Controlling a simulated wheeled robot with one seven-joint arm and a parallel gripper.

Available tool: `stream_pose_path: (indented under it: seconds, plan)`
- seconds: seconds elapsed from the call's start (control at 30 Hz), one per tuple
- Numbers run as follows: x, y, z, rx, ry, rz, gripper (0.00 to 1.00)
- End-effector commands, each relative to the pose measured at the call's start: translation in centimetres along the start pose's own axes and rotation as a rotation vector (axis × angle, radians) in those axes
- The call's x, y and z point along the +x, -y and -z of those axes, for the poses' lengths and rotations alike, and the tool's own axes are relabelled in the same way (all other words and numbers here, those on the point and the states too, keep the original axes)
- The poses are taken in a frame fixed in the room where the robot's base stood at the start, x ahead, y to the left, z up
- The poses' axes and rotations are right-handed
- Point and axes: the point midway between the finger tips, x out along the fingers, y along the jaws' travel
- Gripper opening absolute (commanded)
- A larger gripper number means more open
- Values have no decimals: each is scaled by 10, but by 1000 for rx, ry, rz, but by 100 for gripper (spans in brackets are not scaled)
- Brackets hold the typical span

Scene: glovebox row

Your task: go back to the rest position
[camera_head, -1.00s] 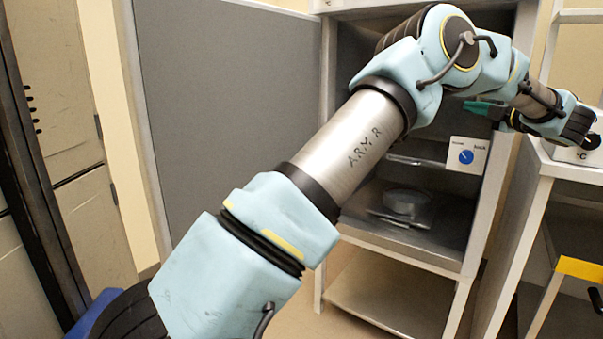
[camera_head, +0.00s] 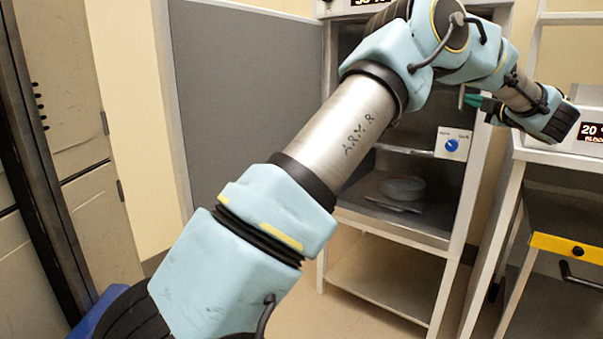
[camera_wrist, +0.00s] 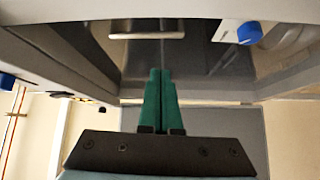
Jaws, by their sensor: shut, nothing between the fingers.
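My gripper (camera_wrist: 161,74) shows in the wrist view with its two green fingers side by side, shut and empty. In the head view my arm reaches up and to the right, and the green fingertips (camera_head: 473,100) show in front of the open cabinet (camera_head: 392,235). The rest of the gripper is partly hidden by my own wrist. I cannot tell the exact gap between the fingers and the cabinet.
A round clear dish (camera_head: 403,188) stands on the cabinet's shelf. A panel with a blue knob (camera_head: 452,145) is on its right side. A bench with a yellow-fronted drawer (camera_head: 570,248) and a display box (camera_head: 592,132) stands at the right. A grey partition (camera_head: 250,110) is at the left.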

Motion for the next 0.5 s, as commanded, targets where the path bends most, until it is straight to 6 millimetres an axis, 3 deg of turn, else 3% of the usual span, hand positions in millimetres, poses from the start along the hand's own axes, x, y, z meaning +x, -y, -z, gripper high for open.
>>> stream_pose_path:
  seconds: [0.3, 0.43, 0.5]
  plan:
    - [40, -2, 27, 228, 203, -66, 0]
    - [55, 14, 52, 396, 328, -67, 0]
    - [61, 33, 76, 523, 413, -48, 0]
